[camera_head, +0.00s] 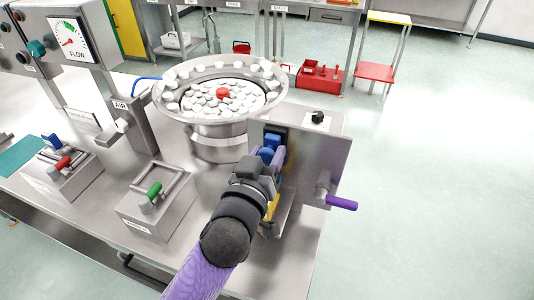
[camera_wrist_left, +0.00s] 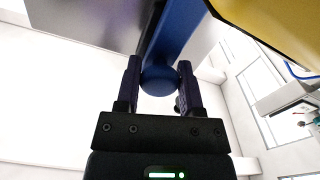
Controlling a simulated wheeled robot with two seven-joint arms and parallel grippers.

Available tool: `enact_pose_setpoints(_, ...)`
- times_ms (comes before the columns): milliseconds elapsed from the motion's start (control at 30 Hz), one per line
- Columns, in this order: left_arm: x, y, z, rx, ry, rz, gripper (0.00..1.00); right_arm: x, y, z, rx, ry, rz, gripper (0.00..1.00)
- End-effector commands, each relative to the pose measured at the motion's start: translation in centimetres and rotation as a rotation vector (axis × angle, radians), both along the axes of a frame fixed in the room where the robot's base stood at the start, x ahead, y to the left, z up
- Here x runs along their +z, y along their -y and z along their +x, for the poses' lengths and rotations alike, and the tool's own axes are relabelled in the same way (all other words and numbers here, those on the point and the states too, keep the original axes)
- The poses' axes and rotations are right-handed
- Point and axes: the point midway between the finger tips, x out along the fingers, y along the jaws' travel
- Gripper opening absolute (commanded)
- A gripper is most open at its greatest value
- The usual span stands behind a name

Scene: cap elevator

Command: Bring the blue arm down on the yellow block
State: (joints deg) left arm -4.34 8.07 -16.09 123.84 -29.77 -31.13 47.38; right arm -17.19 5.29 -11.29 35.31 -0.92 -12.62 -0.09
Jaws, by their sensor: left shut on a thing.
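The blue arm (camera_head: 270,152) is on the upright metal panel (camera_head: 325,165) at the right end of the bench. Its round end, a blue ball (camera_wrist_left: 160,82), sits between the two fingers of my left gripper (camera_head: 264,165), which is shut on it. In the left wrist view the blue arm's bar (camera_wrist_left: 178,35) runs up from the ball. The yellow block (camera_head: 272,206) shows partly behind my gripper and wrist, and a large yellow surface (camera_wrist_left: 280,22) fills the upper right of the left wrist view. My right gripper is not in view.
A round bowl (camera_head: 218,138) of white caps with one red cap (camera_head: 223,93) stands left of the panel. A purple handle (camera_head: 341,203) sticks out right of it. The right floor is clear.

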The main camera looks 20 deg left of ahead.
Motion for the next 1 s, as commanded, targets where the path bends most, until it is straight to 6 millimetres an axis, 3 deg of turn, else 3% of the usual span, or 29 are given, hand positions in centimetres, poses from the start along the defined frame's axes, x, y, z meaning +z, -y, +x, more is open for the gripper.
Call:
enact_pose_setpoints(200,-0.3,0.0,0.0,-0.001,-0.001,-0.002,0.0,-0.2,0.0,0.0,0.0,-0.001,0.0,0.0)
enact_pose_setpoints(433,-3.3,0.0,0.0,0.001,-0.001,-0.003,0.0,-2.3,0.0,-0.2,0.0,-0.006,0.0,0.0)
enact_pose_setpoints(667,-3.1,0.0,0.0,0.0,-0.001,-0.003,0.0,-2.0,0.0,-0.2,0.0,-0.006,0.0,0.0)
enact_pose_setpoints(700,-3.1,0.0,0.0,0.0,-0.001,-0.003,0.53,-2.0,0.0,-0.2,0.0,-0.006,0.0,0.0)
enact_pose_setpoints(833,-3.1,0.0,0.0,0.0,0.0,-0.002,0.81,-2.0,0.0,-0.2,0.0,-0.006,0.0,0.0)
enact_pose_setpoints(1000,-3.0,0.0,0.0,0.0,0.0,-0.001,0.84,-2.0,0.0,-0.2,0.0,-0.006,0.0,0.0)
